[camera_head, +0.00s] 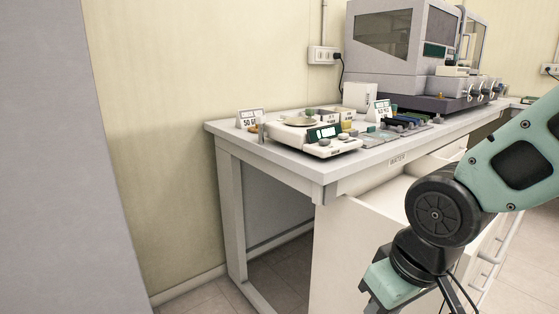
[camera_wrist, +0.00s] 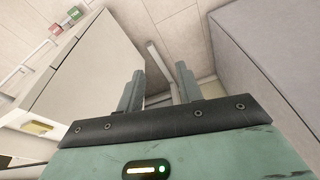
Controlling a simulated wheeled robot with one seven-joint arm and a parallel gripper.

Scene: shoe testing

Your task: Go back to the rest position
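My gripper (camera_wrist: 159,85) shows in the wrist view with its two grey fingers apart and nothing between them. Past the fingers are the floor and a long pale bar. In the head view my arm comes in from the right and bends down in front of the bench. The gripper's fingers are cut off or hidden at the bottom of that view.
A white bench (camera_head: 330,176) holds a balance-like instrument (camera_head: 312,136), small number signs (camera_head: 250,118) and a large grey machine (camera_head: 392,42). A white drawer cabinet (camera_head: 350,240) stands close beside my arm. A grey panel (camera_head: 60,160) fills the left edge.

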